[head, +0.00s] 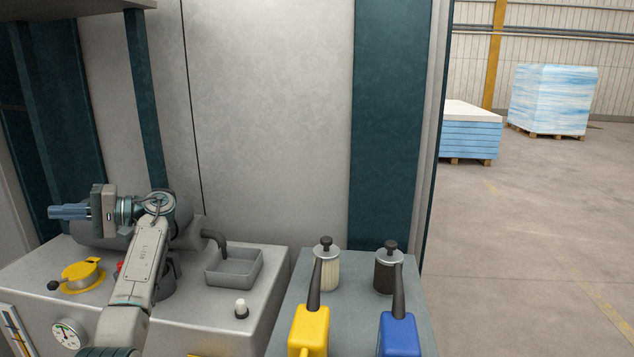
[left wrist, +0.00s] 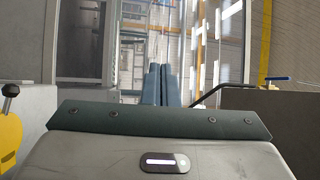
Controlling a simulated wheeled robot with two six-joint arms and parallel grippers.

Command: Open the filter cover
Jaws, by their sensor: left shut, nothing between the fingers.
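My left gripper (head: 52,212) is above and behind the lid in the head view, pointing left. Its blue fingers are together, with nothing between them and apart from the lid. The fingers also show together in the left wrist view (left wrist: 159,84). A yellow part (left wrist: 9,145) with a black knob shows at that view's left edge. My right gripper is out of view.
A pale filter (head: 326,265) and a dark filter (head: 388,272) stand on the grey stand at right, behind yellow (head: 310,330) and blue (head: 398,335) handled tools. A grey tray (head: 234,268), a white knob (head: 241,308) and a gauge (head: 68,333) are on the machine.

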